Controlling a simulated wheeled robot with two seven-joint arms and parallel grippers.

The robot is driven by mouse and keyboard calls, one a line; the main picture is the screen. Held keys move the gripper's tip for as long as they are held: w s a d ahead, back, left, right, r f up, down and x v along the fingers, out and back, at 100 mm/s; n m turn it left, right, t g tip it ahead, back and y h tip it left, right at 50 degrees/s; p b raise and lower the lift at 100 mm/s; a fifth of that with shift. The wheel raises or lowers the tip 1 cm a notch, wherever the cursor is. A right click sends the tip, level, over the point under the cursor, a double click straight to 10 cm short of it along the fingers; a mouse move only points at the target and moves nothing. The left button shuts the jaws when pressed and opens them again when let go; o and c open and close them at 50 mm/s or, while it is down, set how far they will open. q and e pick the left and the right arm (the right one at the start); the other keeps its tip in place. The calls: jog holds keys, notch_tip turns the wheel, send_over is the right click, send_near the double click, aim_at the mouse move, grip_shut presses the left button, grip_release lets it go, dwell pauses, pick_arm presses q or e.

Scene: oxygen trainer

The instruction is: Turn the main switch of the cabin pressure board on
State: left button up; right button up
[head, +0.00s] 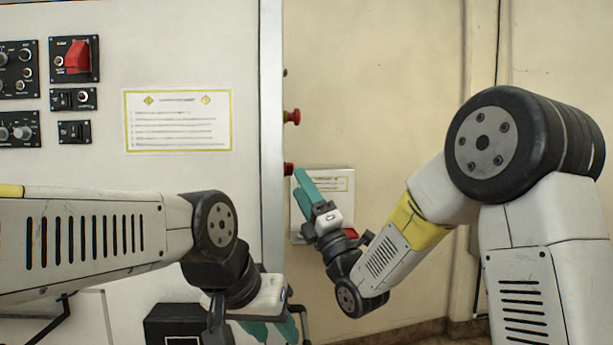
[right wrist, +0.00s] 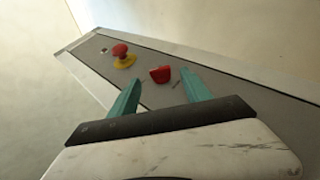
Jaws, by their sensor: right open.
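In the head view, two red controls stick out from the narrow right side of the white cabinet, an upper red button (head: 291,116) and a lower red knob (head: 288,168). In the right wrist view, the red knob (right wrist: 160,74) is on a grey side panel (right wrist: 92,58), beside a red mushroom button (right wrist: 121,50) on a yellow base. No label tells which is the main switch. My right gripper (head: 301,180) is open, its teal fingers (right wrist: 163,88) pointing at the panel with the red knob between them in view; contact cannot be told. My left gripper (head: 272,328) is low, its fingers partly hidden.
The cabinet front (head: 180,50) carries small black switch modules, one with a red switch (head: 77,57), and a yellow-edged notice (head: 178,120). A white placard (head: 335,188) hangs on the beige wall behind my right gripper. A black box (head: 175,325) sits low by my left arm.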

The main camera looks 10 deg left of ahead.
aim_at(289, 169)
jog(key=shift+x, duration=2.3)
grip_shut()
